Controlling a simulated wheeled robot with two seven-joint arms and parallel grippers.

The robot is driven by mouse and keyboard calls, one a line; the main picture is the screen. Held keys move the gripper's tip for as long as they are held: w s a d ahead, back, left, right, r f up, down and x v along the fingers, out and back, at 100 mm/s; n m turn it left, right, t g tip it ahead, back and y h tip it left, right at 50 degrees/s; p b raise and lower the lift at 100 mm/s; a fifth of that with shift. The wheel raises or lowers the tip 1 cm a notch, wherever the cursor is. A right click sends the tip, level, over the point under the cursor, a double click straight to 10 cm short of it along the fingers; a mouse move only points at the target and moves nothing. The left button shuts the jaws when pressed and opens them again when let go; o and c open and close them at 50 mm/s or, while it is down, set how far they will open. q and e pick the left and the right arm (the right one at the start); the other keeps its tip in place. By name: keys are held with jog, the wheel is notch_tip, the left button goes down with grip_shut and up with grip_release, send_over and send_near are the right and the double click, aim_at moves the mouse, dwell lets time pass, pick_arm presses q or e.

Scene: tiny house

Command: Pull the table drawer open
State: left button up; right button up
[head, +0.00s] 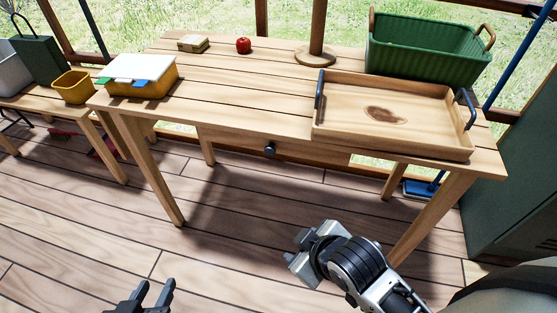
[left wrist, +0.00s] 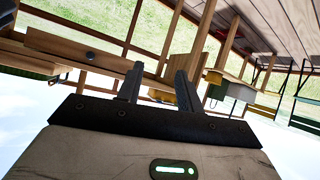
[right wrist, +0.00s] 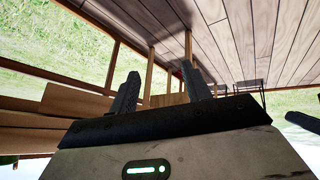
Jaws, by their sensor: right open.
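The wooden table (head: 240,107) stands ahead with a wide drawer (head: 225,137) under its front edge. The drawer front looks flush with the table, so the drawer is shut. A dark round knob (head: 270,149) sits on the drawer front; it also shows in the left wrist view (left wrist: 90,55). My left gripper (head: 154,290) is low at the bottom edge, open and empty, well apart from the knob. My right gripper (head: 298,246) is below and in front of the drawer, touching nothing; its fingers stand apart in the right wrist view (right wrist: 160,88).
On the table are a wooden tray (head: 335,128), a green crate (head: 430,52), a red apple (head: 243,46), a small box (head: 193,43) and a yellow box (head: 150,88). A side table (head: 30,100) stands left, a green cabinet (head: 515,180) right. Floor before the drawer is clear.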

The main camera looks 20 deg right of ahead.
jog(key=f+n+h+b, duration=0.1)
jog(key=f+n+b, duration=0.1)
jog(key=n+t+h+b, duration=0.1)
jog(key=n+t+h, duration=0.5)
jog(key=n, duration=1.3)
send_near(270, 151)
jog(key=shift+g+h, duration=0.3)
jog(key=shift+g, duration=0.1)
jog(key=b+x, duration=0.1)
jog(key=x, duration=0.1)
jog(key=b+x, duration=0.1)
jog(key=x, duration=0.2)
jog(key=b+x, duration=0.1)
jog(key=x, duration=0.2)
jog(key=shift+w+a+b, duration=0.15)
jog(key=shift+a+b, duration=0.15)
jog(key=shift+b, duration=0.05)
jog(key=shift+x, duration=0.8)
pick_arm(q)
notch_tip(270, 151, down, 8)
jog(key=d, duration=0.1)
jog(key=shift+w+d+g+h, duration=0.3)
jog(key=shift+w+g+h, duration=0.1)
pick_arm(e)
jog(key=shift+r, duration=0.1)
